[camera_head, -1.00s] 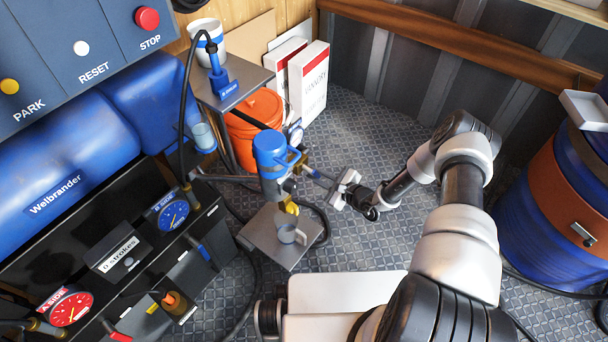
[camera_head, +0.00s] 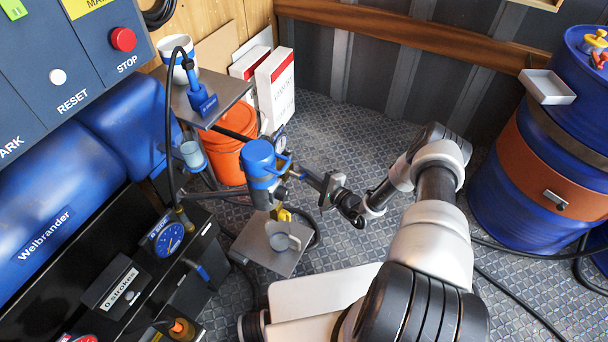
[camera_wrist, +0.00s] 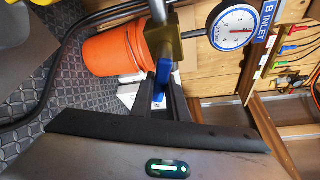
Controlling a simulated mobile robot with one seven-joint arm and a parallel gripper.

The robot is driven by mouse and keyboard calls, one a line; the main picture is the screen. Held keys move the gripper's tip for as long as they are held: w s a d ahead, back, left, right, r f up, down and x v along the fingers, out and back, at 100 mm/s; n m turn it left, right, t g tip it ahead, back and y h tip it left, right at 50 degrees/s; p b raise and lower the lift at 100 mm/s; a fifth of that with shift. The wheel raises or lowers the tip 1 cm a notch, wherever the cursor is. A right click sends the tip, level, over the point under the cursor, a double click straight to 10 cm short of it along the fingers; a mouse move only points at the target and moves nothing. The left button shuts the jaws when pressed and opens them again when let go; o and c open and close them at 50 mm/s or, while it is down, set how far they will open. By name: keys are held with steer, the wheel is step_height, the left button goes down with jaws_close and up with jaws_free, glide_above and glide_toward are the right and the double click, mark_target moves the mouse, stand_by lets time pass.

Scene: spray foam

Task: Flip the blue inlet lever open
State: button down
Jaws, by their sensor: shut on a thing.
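The blue inlet lever (camera_wrist: 163,76) is a narrow blue handle below a brass valve body (camera_wrist: 164,42) in the wrist view. The round gauge (camera_wrist: 231,27) with the blue "B INLET" label (camera_wrist: 265,21) is to its right. My gripper (camera_wrist: 161,97) has one dark finger on each side of the lever and is shut on it. In the head view my gripper (camera_head: 311,180) reaches in from the right, beside the blue-topped unit (camera_head: 260,160). The lever is too small and too covered there to make out. The gauge (camera_head: 280,143) shows edge-on behind the unit.
A small metal shelf (camera_head: 262,257) with a grey cup (camera_head: 283,240) is below the unit. An orange bucket (camera_head: 228,160) stands behind it. A blue drum (camera_head: 505,205) stands at right, with hoses along the floor. The patterned floor (camera_head: 360,120) behind my arm is open.

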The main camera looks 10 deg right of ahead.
steer(key=shift+w+d+r+n+t, duration=0.1)
steer(key=shift+r+n+t, duration=0.3)
steer(key=shift+n, duration=0.55)
steer(key=shift+d+r+n+t, duration=0.1)
steer(key=shift+r+n+t, duration=0.1)
steer(key=shift+n+t, duration=0.55)
steer(key=shift+n+g, duration=0.25)
steer(key=shift+n, duration=0.05)
steer(key=c, duration=1.7)
jaws_free()
steer(key=shift+r, duration=0.1)
steer(key=shift+y, duration=0.3)
